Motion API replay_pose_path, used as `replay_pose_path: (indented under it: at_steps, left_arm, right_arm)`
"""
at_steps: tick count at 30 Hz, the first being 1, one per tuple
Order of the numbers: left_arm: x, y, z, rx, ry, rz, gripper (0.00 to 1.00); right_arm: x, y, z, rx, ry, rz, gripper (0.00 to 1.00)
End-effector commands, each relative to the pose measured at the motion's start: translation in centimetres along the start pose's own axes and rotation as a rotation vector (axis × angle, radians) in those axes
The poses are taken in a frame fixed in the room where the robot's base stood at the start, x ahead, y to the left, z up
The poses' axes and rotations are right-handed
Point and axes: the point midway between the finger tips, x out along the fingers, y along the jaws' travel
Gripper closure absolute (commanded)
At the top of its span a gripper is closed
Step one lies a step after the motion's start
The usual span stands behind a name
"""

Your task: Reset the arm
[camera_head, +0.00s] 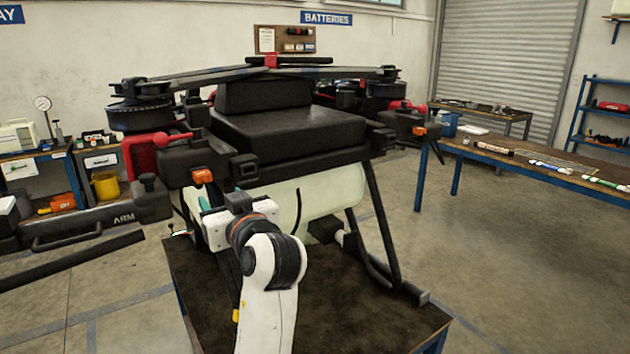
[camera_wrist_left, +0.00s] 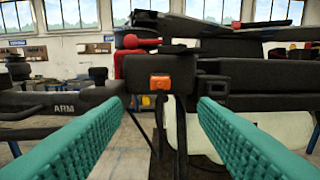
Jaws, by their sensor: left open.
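A large black spray drone (camera_head: 290,130) with a pale tank (camera_head: 330,190) stands on a dark-topped table. A black block on it carries an orange button (camera_head: 203,176). In the left wrist view the orange button (camera_wrist_left: 160,82) is straight ahead, centred between my fingers. A long black part marked ARM (camera_head: 125,217) is at the left; it also shows in the wrist view (camera_wrist_left: 70,107). My left gripper (camera_head: 204,203) is open, with teal ribbed fingers on either side of the view (camera_wrist_left: 160,108), empty and apart from the button. My wrist partly hides the drone's lower front. My right gripper is not in view.
The dark table (camera_head: 370,310) beneath the drone has bare top at front right. A landing leg (camera_head: 382,230) stands at right. Another workbench (camera_head: 560,165) holds small items. A cluttered bench (camera_head: 50,150) is at the far left. Floor is open at right.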

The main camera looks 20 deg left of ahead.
Motion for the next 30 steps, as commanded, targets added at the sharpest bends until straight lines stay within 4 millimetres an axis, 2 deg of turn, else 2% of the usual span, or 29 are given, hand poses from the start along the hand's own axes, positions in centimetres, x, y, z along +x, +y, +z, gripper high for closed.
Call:
replay_pose_path:
  at_steps: [2,5,8,11,12,15,18,21,24,30]
  left_arm:
    - [0.0,0.0,-0.5,0.007,0.009,-0.004,0.46]
    - [-0.1,0.1,-3.4,0.045,0.060,-0.035,0.46]
    - [-0.8,0.6,-9.0,0.121,0.166,-0.104,0.46]
    - [-2.7,1.7,-16.2,0.221,0.312,-0.205,0.46]
    - [-3.8,2.4,-19.0,0.264,0.375,-0.250,0.46]
    - [-7.3,4.4,-25.4,0.367,0.533,-0.369,0.46]
    - [-11.2,6.7,-30.3,0.455,0.677,-0.482,0.46]
    - [-14.8,8.8,-33.5,0.519,0.790,-0.574,0.46]
    - [-17.8,10.6,-35.6,0.567,0.883,-0.651,0.46]
    - [-23.3,14.0,-38.2,0.639,1.038,-0.786,0.46]
  right_arm:
    - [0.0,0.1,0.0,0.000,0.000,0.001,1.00]
    - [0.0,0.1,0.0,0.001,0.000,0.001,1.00]
    - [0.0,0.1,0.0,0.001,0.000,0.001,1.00]
    - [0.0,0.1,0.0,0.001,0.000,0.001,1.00]
    - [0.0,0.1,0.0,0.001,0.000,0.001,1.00]
    - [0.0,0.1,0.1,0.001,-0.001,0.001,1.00]
    - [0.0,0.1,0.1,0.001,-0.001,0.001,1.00]
    - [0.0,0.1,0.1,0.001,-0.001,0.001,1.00]
    - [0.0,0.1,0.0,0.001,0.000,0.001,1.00]
    - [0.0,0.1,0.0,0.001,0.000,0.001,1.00]
